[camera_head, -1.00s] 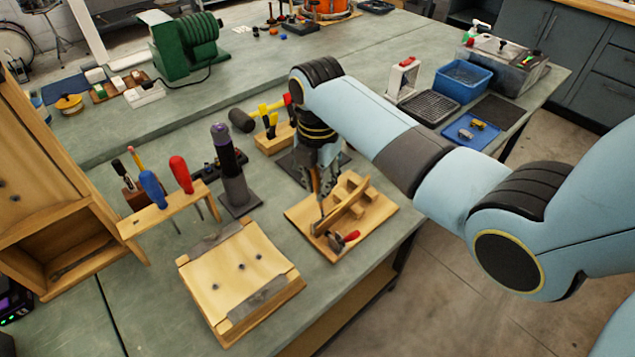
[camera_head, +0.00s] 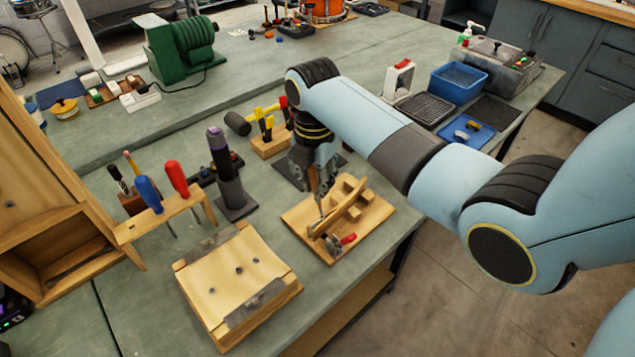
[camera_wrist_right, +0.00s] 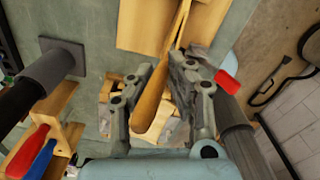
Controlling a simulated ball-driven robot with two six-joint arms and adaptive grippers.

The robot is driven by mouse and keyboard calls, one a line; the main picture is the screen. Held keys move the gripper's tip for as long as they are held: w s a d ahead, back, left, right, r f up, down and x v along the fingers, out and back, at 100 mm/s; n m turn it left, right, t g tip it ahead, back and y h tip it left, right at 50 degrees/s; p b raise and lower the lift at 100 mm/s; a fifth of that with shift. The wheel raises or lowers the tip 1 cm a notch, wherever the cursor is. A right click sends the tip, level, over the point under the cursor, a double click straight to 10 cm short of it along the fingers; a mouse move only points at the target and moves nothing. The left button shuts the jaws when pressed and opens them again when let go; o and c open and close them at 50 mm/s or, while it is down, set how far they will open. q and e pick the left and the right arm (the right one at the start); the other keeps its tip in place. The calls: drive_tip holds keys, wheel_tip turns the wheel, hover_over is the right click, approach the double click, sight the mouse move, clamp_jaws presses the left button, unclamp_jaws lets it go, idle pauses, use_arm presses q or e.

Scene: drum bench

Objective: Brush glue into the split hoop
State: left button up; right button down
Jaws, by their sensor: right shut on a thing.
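The split hoop (camera_head: 346,209) looks like a slanted, curved strip of light wood on a wooden fixture board (camera_head: 372,222). A small clamp with a red handle (camera_head: 348,239) sits at its near end. My right gripper (camera_head: 318,188) points down over the back left part of this board. It is shut on a wooden-handled brush, whose rounded handle (camera_wrist_right: 150,105) shows between the fingers in the right wrist view. The bristles are hidden or too small to make out, and I cannot tell whether they touch the hoop. My left gripper is not in view.
A wooden block with metal edge strips (camera_head: 238,268) lies in front on the bench. A rack with red and blue screwdrivers (camera_head: 165,215) and a dark upright cylinder on a stand (camera_head: 228,175) stand to the left. The bench edge is close on the right.

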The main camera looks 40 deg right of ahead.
drive_tip(key=shift+w+a, duration=0.2)
drive_tip(key=shift+a, duration=0.25)
drive_tip(key=c, duration=2)
unclamp_jaws()
drive_tip(key=shift+w+a, duration=0.1)
drive_tip(key=shift+a, duration=0.6)
drive_tip(key=shift+c, duration=0.2)
drive_tip(key=shift+a, duration=0.1)
drive_tip(key=shift+o, duration=0.3)
drive_tip(key=shift+w+a, duration=0.15)
drive_tip(key=shift+a, duration=0.55)
drive_tip(key=shift+r, duration=1.15)
clamp_jaws()
drive_tip(key=shift+d+r, duration=0.1)
drive_tip(key=shift+r, duration=1.7)
